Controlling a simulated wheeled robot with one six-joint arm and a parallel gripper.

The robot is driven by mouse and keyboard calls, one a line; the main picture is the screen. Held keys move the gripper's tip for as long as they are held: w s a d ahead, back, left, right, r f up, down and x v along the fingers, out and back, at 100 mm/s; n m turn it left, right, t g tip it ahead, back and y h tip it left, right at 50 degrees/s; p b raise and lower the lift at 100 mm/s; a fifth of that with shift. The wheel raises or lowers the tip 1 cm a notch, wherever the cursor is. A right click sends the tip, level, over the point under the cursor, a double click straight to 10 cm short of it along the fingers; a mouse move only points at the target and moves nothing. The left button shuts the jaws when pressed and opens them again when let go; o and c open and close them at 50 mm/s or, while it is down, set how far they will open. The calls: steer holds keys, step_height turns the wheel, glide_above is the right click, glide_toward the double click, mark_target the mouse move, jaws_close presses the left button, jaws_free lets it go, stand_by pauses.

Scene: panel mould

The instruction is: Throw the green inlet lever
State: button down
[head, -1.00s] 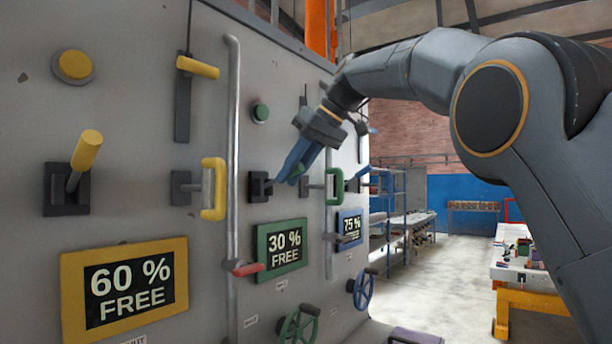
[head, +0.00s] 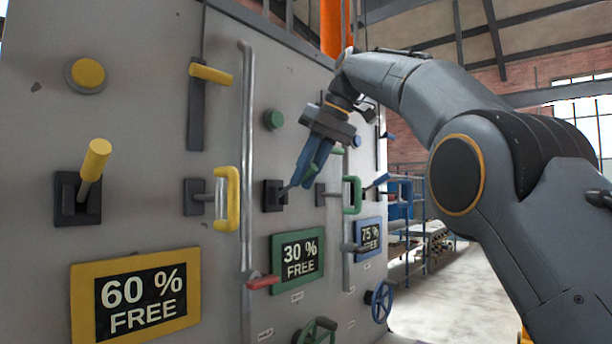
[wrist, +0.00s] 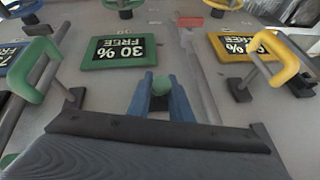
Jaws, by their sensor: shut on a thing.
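The green inlet lever sits on a small black bracket (head: 275,195) on the grey panel, above the green-framed 30 % sign (head: 297,259). Its thin shaft runs from the bracket to my gripper (head: 302,184). In the wrist view the lever's round green knob (wrist: 162,86) shows between my two blue fingers, which are shut on it. In the head view the fingers hide the knob. My gripper comes down on the lever from the upper right.
A yellow handle (head: 230,199) and a tall grey pipe (head: 246,150) stand out left of the lever. A green handle (head: 354,195) juts out close on the right. A red-tipped handle (head: 263,282) is below.

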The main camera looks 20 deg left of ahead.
steer(key=shift+r, duration=0.15)
steer(key=c, duration=1.6)
jaws_free()
steer(key=shift+a, duration=0.1)
steer(key=shift+d+r, duration=0.3)
steer(key=shift+r, duration=0.05)
steer(key=d+b, duration=0.2)
steer(key=d, duration=0.2)
steer(key=s+d+b, duration=0.1)
steer(key=d+b, duration=0.1)
steer(key=d, duration=0.2)
steer(key=s+d+b, duration=0.1)
steer(key=d+b, duration=0.1)
steer(key=d, duration=0.2)
steer(key=shift+s+r+b, duration=0.1)
steer(key=shift+s+b, duration=0.15)
steer(key=shift+b, duration=0.1)
